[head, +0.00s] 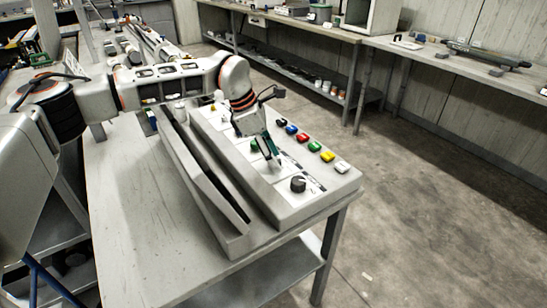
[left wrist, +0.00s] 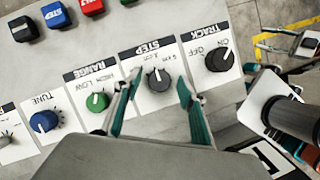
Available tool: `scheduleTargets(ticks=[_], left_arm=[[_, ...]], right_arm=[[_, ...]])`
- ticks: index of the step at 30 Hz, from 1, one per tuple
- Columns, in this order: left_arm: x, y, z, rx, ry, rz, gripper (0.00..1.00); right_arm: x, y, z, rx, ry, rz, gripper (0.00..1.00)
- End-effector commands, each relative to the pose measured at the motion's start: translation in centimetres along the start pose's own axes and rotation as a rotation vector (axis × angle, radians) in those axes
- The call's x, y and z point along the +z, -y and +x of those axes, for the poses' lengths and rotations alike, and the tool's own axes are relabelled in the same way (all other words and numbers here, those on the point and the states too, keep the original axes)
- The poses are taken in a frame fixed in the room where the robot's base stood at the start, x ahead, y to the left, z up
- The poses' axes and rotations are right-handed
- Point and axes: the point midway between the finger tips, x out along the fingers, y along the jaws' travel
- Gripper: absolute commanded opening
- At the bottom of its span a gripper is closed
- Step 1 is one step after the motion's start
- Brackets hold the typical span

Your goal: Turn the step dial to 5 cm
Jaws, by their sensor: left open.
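The step dial (left wrist: 159,80) is a dark grey knob under the black STEP label in the left wrist view, which shows the panel upside down. Its white mark points to the top of the picture. Small "cm" labels sit above it, one at each side. My left gripper (left wrist: 158,77) is open, with one teal finger on each side of this dial; I cannot tell whether they touch it. In the head view my left gripper (head: 270,152) is low over the panel (head: 318,202) and hides the step dial. Parts of my right gripper may show at the left wrist view's right edge.
The black track dial (left wrist: 219,59) is beside the right finger; the green range dial (left wrist: 97,101) is beside the left finger. The blue tune dial (left wrist: 44,121) is farther left. Coloured buttons (head: 314,146) line the panel's far edge. A long grey tray (head: 205,185) lies alongside.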

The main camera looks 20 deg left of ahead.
Motion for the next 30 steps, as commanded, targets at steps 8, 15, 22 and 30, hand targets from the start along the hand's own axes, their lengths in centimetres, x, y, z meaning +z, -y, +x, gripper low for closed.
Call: scheduleTargets(ticks=[8,15,22,30], left_arm=[[0.0,-0.1,0.5,0.001,0.000,0.000,0.41],[0.0,0.0,0.5,0.001,0.000,0.000,0.02],[0.0,0.0,0.5,-0.002,0.000,0.005,0.03],[0.0,-0.1,0.5,-0.037,0.000,0.090,0.03]], right_arm=[[0.3,0.1,-0.1,-0.001,0.006,0.002,0.40],[0.9,0.3,-0.2,-0.004,0.017,0.003,0.40],[1.2,0.4,-0.3,-0.004,0.022,0.004,0.40],[1.2,0.3,-0.3,-0.004,0.022,0.004,0.40]])
